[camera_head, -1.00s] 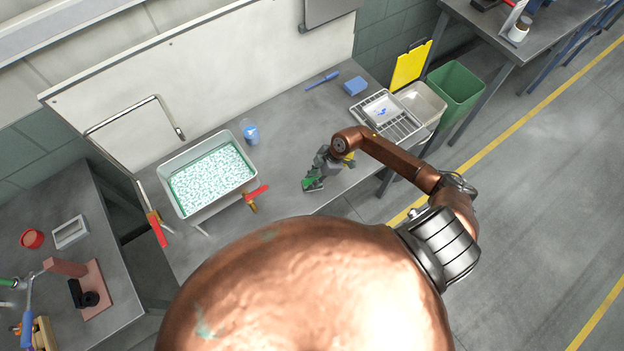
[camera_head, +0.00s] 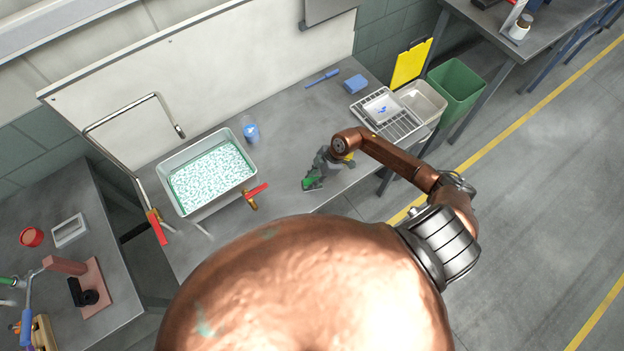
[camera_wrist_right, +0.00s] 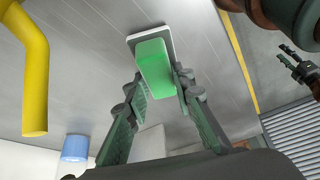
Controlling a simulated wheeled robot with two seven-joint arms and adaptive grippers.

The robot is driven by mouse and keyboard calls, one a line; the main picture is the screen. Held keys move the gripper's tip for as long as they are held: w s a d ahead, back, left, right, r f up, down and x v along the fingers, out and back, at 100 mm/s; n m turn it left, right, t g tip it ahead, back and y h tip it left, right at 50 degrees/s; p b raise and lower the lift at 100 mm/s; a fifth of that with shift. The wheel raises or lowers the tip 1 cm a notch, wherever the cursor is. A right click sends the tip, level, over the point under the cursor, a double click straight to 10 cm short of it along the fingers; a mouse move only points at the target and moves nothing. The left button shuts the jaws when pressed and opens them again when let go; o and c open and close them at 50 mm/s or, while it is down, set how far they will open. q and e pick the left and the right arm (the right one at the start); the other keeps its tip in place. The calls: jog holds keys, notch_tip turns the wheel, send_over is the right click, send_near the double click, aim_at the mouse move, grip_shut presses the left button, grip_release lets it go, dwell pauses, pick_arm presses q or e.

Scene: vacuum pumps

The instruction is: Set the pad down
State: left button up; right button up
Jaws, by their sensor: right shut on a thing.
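The pad (camera_wrist_right: 156,68) is a green block with a pale plate along its far face. My right gripper (camera_wrist_right: 161,87) is shut on it, one finger on each side. In the head view the pad (camera_head: 312,183) shows as a small green patch at the tip of my right gripper (camera_head: 315,174), over the front part of the grey counter (camera_head: 285,125). I cannot tell whether it touches the counter. A dark gripper (camera_wrist_right: 299,66), likely my left one, shows at the right edge of the wrist view; its jaws are unclear.
A sink basin (camera_head: 167,187) filled with speckled material stands left on the counter, with red-handled taps beside it.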

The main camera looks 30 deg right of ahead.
jog(key=shift+f, duration=0.2)
jog(key=o, duration=1.1)
jog(key=shift+r, duration=0.1)
jog(key=v, duration=1.1)
jog(key=shift+d+r, duration=0.15)
jog(key=shift+r, duration=0.25)
grip_shut()
